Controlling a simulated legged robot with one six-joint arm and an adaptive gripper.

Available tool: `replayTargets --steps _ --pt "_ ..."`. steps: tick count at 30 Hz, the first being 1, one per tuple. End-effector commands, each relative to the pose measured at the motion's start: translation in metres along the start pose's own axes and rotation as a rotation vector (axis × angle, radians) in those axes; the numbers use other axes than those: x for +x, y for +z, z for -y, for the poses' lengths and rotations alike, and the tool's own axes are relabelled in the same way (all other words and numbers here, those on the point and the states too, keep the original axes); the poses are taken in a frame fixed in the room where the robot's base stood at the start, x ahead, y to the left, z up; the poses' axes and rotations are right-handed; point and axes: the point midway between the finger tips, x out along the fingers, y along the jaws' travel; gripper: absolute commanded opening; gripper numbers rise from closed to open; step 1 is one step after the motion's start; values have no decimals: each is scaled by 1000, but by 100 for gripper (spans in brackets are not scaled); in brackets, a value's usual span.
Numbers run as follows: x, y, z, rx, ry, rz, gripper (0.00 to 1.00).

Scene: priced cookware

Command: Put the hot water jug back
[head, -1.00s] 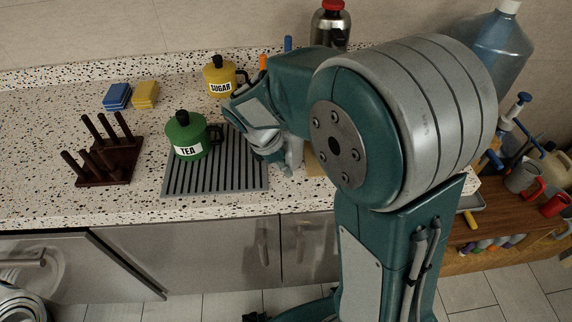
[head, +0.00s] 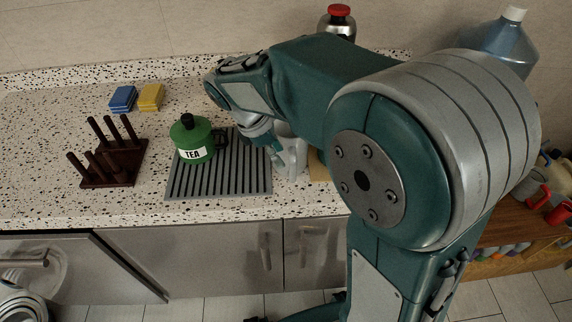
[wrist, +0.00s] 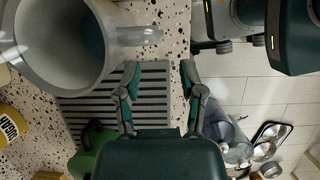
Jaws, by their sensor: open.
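A pale grey, open-topped jug (wrist: 62,45) fills the upper left of the wrist view. Its handle (wrist: 140,36) sticks out to the right. In the head view a pale grey shape, probably this jug (head: 291,160), shows partly behind my arm, at the right edge of the ribbed mat. My gripper (wrist: 160,69) is open and empty. In the wrist view its fingertips lie just below the handle, with no visible contact. In the head view my arm mostly hides the gripper. A steel flask with a red lid (head: 338,22) stands behind my arm.
The green TEA pot (head: 192,140) stands on the grey ribbed mat (head: 215,184). A dark wooden peg rack (head: 112,160) and blue and yellow sponges (head: 136,98) are to the left. The yellow SUGAR pot (wrist: 10,125) is at the wrist view's left edge. The counter's front left is clear.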

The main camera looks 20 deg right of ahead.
Motion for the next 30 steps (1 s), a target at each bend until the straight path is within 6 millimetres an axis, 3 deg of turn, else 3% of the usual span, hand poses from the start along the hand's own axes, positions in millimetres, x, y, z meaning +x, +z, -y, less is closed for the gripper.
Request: replayTargets --steps 6,14,21,30 --pt "-38 0 0 -1 1 -1 51" --pt "-51 10 8 67 11 -32 51" --pt "-56 51 52 470 59 -226 51" --pt "-48 83 112 1026 75 -506 51"
